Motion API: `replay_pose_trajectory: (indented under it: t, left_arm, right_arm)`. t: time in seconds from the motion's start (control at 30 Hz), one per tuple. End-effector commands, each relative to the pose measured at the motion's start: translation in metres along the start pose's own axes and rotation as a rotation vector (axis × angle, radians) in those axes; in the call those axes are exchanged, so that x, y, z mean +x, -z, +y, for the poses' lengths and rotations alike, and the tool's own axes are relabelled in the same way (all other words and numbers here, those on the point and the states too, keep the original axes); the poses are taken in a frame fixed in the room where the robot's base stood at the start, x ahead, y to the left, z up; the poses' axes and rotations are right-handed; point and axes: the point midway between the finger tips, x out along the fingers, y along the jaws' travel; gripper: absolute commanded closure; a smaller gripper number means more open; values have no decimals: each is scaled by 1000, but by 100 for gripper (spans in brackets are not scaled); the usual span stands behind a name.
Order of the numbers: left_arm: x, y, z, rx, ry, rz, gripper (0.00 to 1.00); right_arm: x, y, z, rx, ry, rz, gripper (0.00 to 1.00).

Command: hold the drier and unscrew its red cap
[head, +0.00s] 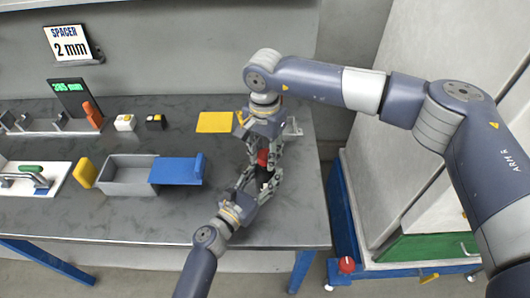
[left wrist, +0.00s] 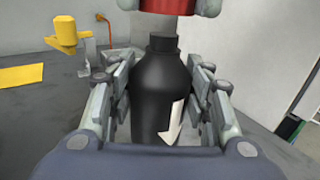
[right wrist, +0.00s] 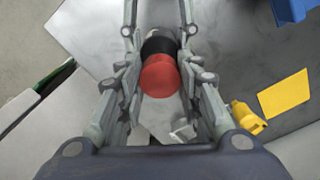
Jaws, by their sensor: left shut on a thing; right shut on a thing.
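The drier is a black bottle (left wrist: 160,90) with a white arrow on its side, upright in the left wrist view. My left gripper (left wrist: 163,105) is shut around its body; the head view shows this gripper (head: 264,184) low over the table's right part. The red cap (right wrist: 160,76) is held between the fingers of my right gripper (right wrist: 160,85), which comes from above. In the left wrist view the red cap (left wrist: 168,5) is above the black neck, with a visible gap between them. In the head view the red cap (head: 262,157) is partly hidden by my right gripper (head: 264,152).
A yellow mat (head: 215,122) lies left of my grippers on the grey table (head: 150,222). A grey bin (head: 128,180) with a blue part (head: 177,170) and a yellow block (head: 85,173) is further left. A blue-framed cabinet (head: 345,215) stands right of the table.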

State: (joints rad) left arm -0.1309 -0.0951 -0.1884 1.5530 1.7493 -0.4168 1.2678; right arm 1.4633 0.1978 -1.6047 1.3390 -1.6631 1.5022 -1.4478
Motion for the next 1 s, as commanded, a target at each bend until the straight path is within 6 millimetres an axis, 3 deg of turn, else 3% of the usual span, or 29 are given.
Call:
replay_pose_trajectory:
  t: [0.3, 0.5, 0.53, 0.6, 1.0]
  left_arm:
    - [0, 1, 0, -2, 1, 2, 100]
    - [0, 1, 0, -2, 1, 2, 100]
    - [0, 1, 0, -2, 1, 2, 50]
    - [0, 1, 0, -1, 1, 2, 34]
    - [-2, 0, 0, 0, 0, 1, 31]
  right_arm:
    - [-36, 1, 0, 1, 1, 1, 96]
    - [-37, 0, 0, 1, 0, 0, 96]
    - [-37, 0, 0, 0, 0, 0, 96]
    - [-37, 0, 0, 0, 0, 0, 96]
    - [-37, 0, 0, 0, 0, 0, 96]
